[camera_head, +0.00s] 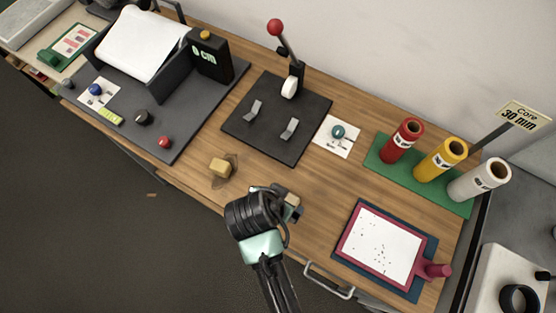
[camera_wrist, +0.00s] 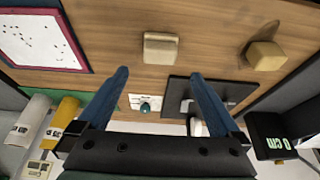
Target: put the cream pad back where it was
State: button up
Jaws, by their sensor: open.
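A cream pad (camera_wrist: 160,48), a small pale block, lies on the wooden table, centred a little beyond my fingertips in the wrist view. In the head view a pale block (camera_head: 292,201) shows beside my gripper (camera_head: 276,194), partly hidden by it. My gripper (camera_wrist: 160,76) is open, its two blue fingers apart with nothing between them. A tan block (camera_head: 220,168) sits to the left on a darker outlined patch; it also shows at the right of the wrist view (camera_wrist: 265,55). I cannot tell whether my fingers touch anything.
A dark plate (camera_head: 262,128) with a red-knobbed lever (camera_head: 275,27) stands behind. A pink-framed screen (camera_head: 378,246) lies at right. Red, yellow and white rolls stand on a green base (camera_head: 383,156). A grey station (camera_head: 200,125) with a display fills the left. The wood around the tan block is clear.

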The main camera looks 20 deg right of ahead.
jog(key=w+a+r+n+t, duration=0.2)
jog(key=w+r+t, duration=0.3)
jog(key=r, duration=0.7)
jog(key=w+a+r+n+t+y, duration=0.1)
jog(key=w+a+r+t, duration=0.15)
jog(key=w+r, duration=0.7)
jog(key=w+a+r+n+t, duration=0.15)
jog(key=w+r+t, duration=0.3)
jog(key=r, duration=0.85)
jog(key=s+r+n+t, duration=0.2)
jog(key=s+r+t, duration=0.1)
jog(key=r, duration=0.8)
jog(key=s+a+r+n+t+y, duration=0.1)
jog(key=s+r+t, duration=0.3)
jog(key=r, duration=0.7)
jog(key=s+a+r+n+t+y, duration=0.1)
jog(key=s+r+n+t, duration=0.2)
jog(key=r, duration=0.9)
jog(key=s+t, duration=0.1)
jog(key=t, duration=0.1)
jog(key=shift+s+t, duration=0.25)
jog(key=shift+t, duration=0.05)
jog(key=shift+a+f, duration=0.1)
jog(key=shift+f, duration=0.05)
